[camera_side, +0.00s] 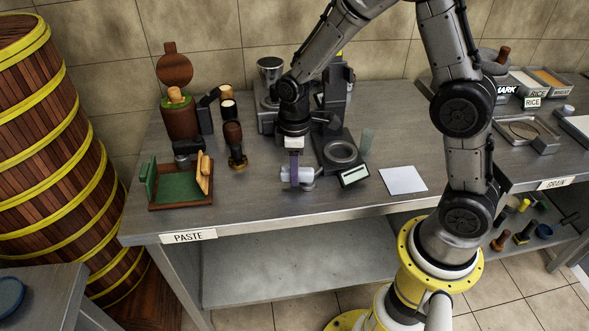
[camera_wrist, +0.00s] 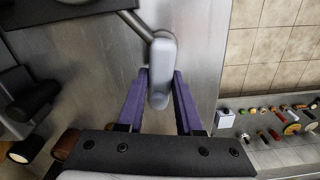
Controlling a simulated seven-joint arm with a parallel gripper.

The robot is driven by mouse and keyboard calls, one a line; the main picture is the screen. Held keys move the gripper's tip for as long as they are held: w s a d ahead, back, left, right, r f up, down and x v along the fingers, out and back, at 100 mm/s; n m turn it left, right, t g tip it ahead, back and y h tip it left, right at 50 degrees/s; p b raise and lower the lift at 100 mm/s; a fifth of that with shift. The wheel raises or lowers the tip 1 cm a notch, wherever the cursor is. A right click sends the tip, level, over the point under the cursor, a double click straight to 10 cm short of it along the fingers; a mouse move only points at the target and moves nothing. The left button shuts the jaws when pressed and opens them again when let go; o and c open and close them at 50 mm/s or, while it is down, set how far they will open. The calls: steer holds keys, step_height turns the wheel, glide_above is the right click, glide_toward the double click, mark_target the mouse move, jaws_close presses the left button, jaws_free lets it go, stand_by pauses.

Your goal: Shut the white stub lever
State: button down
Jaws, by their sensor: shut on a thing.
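The white stub lever (camera_wrist: 163,62) is a pale, rounded, elongated piece on a thin grey rod in the wrist view. My gripper (camera_wrist: 160,74) has its two purple fingers on either side of it, shut on it near the middle. In the side view, the lever (camera_side: 299,176) shows as a pale shape low over the front of the table, and my gripper (camera_side: 294,170) points straight down onto it. The finger partly covers the lever there, so its exact angle is hard to tell.
A dark machine with a round plate (camera_side: 340,152) stands just right of the gripper. A white sheet (camera_side: 402,180) lies further right. A green-lined wooden box (camera_side: 180,188) and dark-handled tools (camera_side: 234,140) stand left. The table's front edge (camera_side: 300,222) is near.

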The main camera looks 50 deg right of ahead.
steer(key=m, duration=0.2)
steer(key=d+m, duration=0.1)
steer(key=m, duration=0.1)
steer(key=shift+w, duration=0.25)
steer(key=m, duration=0.1)
steer(key=d+m, duration=0.1)
steer(key=m, duration=0.1)
steer(key=shift+m, duration=0.3)
steer(key=m, duration=0.2)
steer(key=d+m, duration=0.1)
steer(key=m, duration=0.1)
steer(key=shift+s+d, duration=0.1)
steer(key=shift+s+d+r+m, duration=0.15)
steer(key=shift+d+m, duration=0.1)
steer(key=shift+m, duration=0.85)
steer(key=shift+s+d+f+m, duration=0.1)
steer(key=shift+s+d+m, duration=0.1)
steer(key=shift+m, duration=0.9)
steer(key=c, duration=0.6)
jaws_free()
steer(key=shift+o, duration=0.2)
step_height(320, 180, up, 14)
